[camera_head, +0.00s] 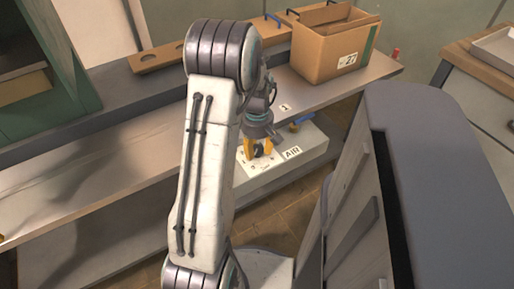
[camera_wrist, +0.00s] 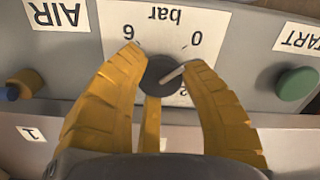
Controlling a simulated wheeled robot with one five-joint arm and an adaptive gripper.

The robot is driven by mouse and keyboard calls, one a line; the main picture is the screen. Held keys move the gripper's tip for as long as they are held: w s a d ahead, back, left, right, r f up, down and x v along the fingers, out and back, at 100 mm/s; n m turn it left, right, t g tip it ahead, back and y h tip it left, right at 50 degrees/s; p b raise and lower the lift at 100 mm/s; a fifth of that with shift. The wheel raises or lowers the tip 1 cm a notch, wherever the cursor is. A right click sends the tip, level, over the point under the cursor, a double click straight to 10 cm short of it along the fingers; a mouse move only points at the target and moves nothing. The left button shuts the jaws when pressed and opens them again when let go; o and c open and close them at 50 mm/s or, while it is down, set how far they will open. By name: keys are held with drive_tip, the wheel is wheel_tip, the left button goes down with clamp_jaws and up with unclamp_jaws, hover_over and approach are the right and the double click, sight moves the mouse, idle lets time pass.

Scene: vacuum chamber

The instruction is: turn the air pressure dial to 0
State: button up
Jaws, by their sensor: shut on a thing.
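The air pressure dial (camera_wrist: 161,74) is a dark round knob on a white scale plate, seen upside down in the wrist view under the word "bar". Its white pointer slants up to the right, toward the right finger and below the 0 mark (camera_wrist: 196,39). The 6 mark (camera_wrist: 128,33) is at upper left; other numbers are partly hidden by my fingers. My gripper (camera_wrist: 166,62) has yellow fingers closed around the knob, one on each side and one below. In the head view my gripper (camera_head: 258,147) is at the plate beside the AIR label (camera_head: 292,153).
A green button (camera_wrist: 297,84) by the START label (camera_wrist: 299,37) is right of the dial in the wrist view. A brass and blue fitting (camera_wrist: 22,85) is at left. A cardboard box (camera_head: 334,45) stands on the bench behind; a large grey cabinet (camera_head: 440,160) is close on the right.

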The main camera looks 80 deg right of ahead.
sight(257, 149)
drive_tip(key=shift+a+f+n, duration=0.2)
drive_tip(key=shift+n, duration=0.2)
drive_tip(key=o, duration=1.2)
drive_tip(key=shift+d+r, duration=0.1)
drive_tip(key=shift+d, duration=0.05)
drive_tip(key=shift+r, duration=0.1)
drive_tip(key=shift+d+r, duration=0.1)
drive_tip(key=shift+r, duration=0.45)
wheel_tip(257, 149, up, 11)
drive_tip(key=shift+f, duration=0.1)
